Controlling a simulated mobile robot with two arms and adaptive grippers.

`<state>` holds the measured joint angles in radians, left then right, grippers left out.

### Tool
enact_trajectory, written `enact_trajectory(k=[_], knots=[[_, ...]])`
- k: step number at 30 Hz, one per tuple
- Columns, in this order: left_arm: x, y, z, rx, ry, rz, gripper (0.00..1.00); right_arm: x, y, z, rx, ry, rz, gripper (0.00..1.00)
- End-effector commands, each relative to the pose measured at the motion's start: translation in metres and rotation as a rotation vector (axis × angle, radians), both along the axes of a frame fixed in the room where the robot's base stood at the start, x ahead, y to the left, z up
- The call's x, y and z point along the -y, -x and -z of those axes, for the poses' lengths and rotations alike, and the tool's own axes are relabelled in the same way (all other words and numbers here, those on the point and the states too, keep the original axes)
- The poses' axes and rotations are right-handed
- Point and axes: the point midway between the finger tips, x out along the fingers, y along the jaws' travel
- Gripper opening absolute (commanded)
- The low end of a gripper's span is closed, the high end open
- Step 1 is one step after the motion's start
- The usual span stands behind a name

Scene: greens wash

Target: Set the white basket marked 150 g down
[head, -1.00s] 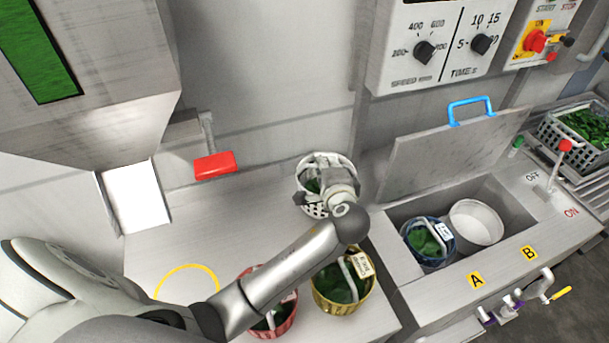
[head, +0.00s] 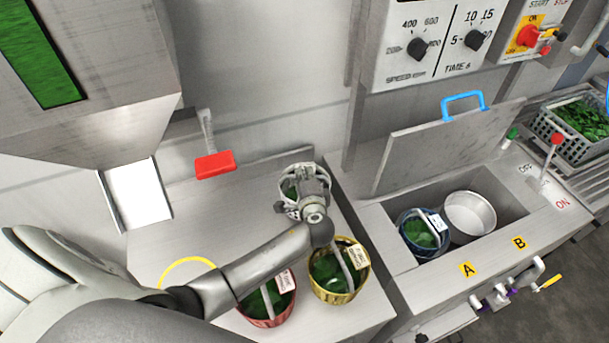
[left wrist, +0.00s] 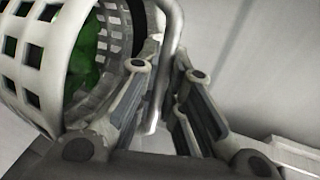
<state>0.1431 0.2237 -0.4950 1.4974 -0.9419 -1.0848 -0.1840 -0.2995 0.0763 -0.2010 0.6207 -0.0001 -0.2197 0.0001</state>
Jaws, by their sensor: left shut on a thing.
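The white basket (head: 289,187) with green leaves inside is at the back right of the steel counter (head: 235,215). My left gripper (head: 312,186) is over it and covers much of it, so its mark cannot be read. In the left wrist view the basket (left wrist: 40,50) shows at the left with its slotted wall and greens. There the fingers of my left gripper (left wrist: 168,95) are closed around its pale handle (left wrist: 172,50). Whether the basket's bottom touches the counter is hidden. My right gripper is out of view.
A red basket (head: 268,312) and a yellow basket (head: 345,292), both with greens, stand in front. A yellow ring (head: 190,262) marks the left counter. The open sink to the right holds a blue basket (head: 410,245) and an empty white bin (head: 470,212).

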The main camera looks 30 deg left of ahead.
Motion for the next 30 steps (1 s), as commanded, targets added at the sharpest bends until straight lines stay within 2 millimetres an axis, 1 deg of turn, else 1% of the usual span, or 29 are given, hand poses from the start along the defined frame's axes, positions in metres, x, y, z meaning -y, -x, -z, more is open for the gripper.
enact_trajectory(k=[4,8,9,13,22,25,27,30], knots=[[0.000,-0.001,-0.001,0.003,-0.001,0.000,0.00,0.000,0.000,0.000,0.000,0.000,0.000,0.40],[0.000,-0.001,0.003,0.002,0.000,0.000,0.00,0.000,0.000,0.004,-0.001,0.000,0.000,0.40],[0.000,0.000,0.003,0.000,0.000,0.000,0.14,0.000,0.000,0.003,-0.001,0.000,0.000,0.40],[0.000,0.000,0.003,-0.001,0.001,0.000,0.30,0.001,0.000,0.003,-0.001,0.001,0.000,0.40],[0.000,0.000,0.002,-0.001,-0.001,-0.001,0.30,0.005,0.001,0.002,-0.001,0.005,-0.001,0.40],[0.000,0.000,-0.002,-0.001,-0.001,0.000,0.30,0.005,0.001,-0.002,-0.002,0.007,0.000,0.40],[0.004,0.005,-0.001,-0.001,0.001,0.001,0.30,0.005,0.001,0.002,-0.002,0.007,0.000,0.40],[0.011,0.015,-0.004,-0.001,0.003,0.001,0.30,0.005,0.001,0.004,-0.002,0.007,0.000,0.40]])
